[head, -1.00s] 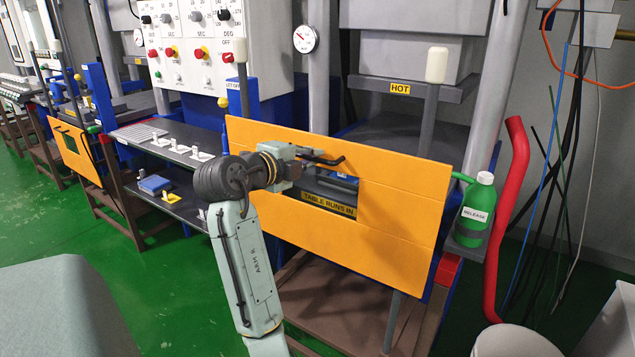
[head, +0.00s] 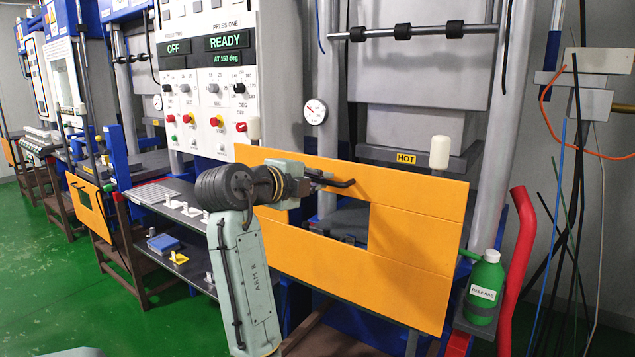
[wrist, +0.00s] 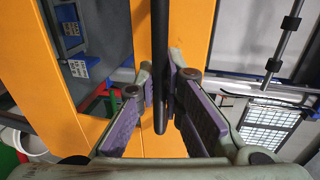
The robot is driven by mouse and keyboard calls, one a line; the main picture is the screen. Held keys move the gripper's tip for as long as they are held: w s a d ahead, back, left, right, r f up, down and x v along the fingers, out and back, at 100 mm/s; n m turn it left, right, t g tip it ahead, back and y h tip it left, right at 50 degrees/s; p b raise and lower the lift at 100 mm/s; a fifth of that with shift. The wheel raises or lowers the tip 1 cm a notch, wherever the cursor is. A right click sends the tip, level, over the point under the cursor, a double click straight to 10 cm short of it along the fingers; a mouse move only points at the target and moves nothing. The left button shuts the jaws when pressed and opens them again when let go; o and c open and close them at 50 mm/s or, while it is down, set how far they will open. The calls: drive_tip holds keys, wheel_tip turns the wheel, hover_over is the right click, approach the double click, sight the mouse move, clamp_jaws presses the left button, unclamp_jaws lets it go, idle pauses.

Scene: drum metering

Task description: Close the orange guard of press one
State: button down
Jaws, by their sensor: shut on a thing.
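The orange guard (head: 415,235) of press one is a wide flat panel with a rectangular window, standing across the front of the press. Its top edge is just below the HOT label (head: 406,159). A black bar handle (head: 338,183) is on its front, near the window. My gripper (head: 308,177) is at that handle. In the wrist view the handle (wrist: 160,45) runs between the purple pads of my gripper (wrist: 161,98), which is shut on it. The orange panel (wrist: 115,140) lies behind. My wrist hides part of the guard's left side in the head view.
A green RELEASE bottle (head: 484,286) stands on a bracket right of the guard, beside a red pipe (head: 520,265). The control panel (head: 215,95) and a shelf (head: 170,200) with small parts are on the left. Green floor (head: 60,290) is clear at lower left.

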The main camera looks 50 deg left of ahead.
drive_tip(key=c, duration=1.8)
unclamp_jaws()
drive_tip(key=shift+r, duration=0.4)
drive_tip(key=shift+o, duration=0.6)
drive_tip(key=shift+f, duration=0.1)
drive_tip(key=v, duration=1.2)
